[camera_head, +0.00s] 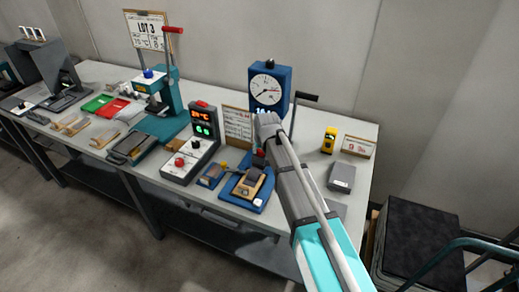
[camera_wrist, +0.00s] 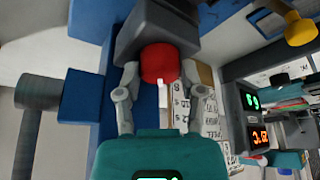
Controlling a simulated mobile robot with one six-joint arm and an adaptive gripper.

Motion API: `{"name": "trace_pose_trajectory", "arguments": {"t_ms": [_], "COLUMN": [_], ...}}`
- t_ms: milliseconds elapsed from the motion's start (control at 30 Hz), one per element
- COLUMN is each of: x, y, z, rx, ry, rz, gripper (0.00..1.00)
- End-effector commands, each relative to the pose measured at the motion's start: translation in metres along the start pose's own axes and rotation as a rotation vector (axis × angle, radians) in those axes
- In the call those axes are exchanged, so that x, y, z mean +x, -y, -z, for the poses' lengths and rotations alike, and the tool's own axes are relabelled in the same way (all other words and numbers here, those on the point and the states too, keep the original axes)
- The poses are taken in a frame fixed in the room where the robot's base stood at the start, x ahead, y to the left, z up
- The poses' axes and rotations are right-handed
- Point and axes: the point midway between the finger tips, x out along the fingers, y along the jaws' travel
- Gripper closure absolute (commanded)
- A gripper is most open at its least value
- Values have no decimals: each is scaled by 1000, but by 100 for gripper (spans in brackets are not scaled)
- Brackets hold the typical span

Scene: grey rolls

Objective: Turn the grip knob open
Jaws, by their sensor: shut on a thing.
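The red grip knob (camera_wrist: 160,62) shows in the wrist view on a dark grey block (camera_wrist: 158,25) of the blue tester. My gripper (camera_wrist: 162,74) is shut on the knob, with one finger on each side of it. In the head view the blue tester (camera_head: 283,75) stands at the back of the bench with a round white dial (camera_head: 267,89) facing forward. My arm covers its lower front. A small part of the red knob (camera_head: 260,153) shows beside my arm. The knob's turn angle cannot be told.
A black-handled lever (camera_head: 303,97) stands right of the tester. A yellow device (camera_head: 329,140) and a grey box (camera_head: 341,177) are to the right.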

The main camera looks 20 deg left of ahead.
Motion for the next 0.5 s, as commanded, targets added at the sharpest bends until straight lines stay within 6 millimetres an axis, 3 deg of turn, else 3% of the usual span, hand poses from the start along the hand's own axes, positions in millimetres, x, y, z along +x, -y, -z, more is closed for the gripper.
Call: {"name": "trace_pose_trajectory", "arguments": {"t_ms": [500], "x": [0], "y": [-1], "z": [0], "rx": [-135], "ry": [1], "rz": [55], "gripper": [97]}}
